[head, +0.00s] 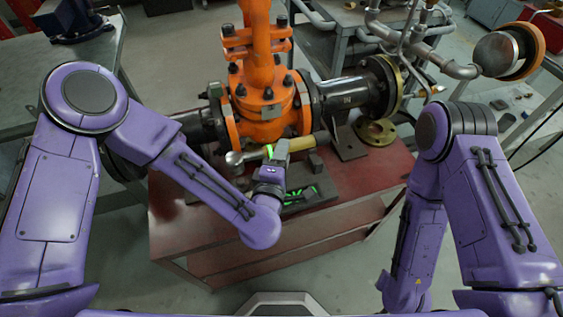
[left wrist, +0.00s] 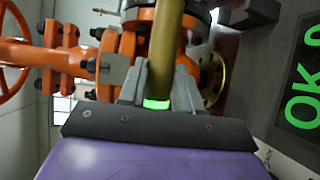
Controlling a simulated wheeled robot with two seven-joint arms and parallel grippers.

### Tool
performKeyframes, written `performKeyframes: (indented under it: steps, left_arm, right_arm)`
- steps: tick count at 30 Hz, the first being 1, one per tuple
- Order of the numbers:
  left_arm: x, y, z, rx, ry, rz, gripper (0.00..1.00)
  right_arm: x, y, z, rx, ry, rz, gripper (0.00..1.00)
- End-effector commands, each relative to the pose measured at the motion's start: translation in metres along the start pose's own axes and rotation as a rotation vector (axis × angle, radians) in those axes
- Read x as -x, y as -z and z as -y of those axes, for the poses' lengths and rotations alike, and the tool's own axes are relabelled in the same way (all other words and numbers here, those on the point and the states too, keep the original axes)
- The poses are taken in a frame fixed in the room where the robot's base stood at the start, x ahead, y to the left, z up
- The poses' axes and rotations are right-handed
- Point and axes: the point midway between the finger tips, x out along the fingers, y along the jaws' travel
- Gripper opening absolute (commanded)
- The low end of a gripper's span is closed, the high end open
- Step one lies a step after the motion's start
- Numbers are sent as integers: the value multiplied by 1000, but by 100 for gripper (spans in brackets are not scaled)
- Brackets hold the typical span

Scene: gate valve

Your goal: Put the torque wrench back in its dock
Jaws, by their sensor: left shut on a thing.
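The torque wrench (head: 307,145) has a yellow-brown handle and a round silver head at its left end. My left gripper (head: 277,153) is shut on it near the middle and holds it roughly level, above the red bench and in front of the orange valve. In the left wrist view the wrench (left wrist: 166,45) runs up between the jaws, with a green glowing band at the grip. A dark panel or dock (head: 322,190) with green lit marks lies on the bench below the gripper. A green "OK" display (left wrist: 303,100) shows at right in the wrist view. My right gripper is not visible.
The orange gate valve (head: 262,95) and its dark flanged pipe (head: 345,92) stand close behind the wrench. A dark bracket (head: 347,140) and brass flange ring (head: 376,132) are to the right. The red bench top (head: 375,185) is clear at front right.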

Motion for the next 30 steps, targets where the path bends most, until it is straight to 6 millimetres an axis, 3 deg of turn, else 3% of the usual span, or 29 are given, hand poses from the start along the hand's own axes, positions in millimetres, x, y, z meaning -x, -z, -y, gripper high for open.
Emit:
performKeyframes:
  steps: [11,30]
  left_arm:
    - [-1,2,-3,3,-1,-3,0]
    - [-6,5,43,4,0,-3,0]
  right_arm:
    - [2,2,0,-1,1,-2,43]
    - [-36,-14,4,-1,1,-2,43]
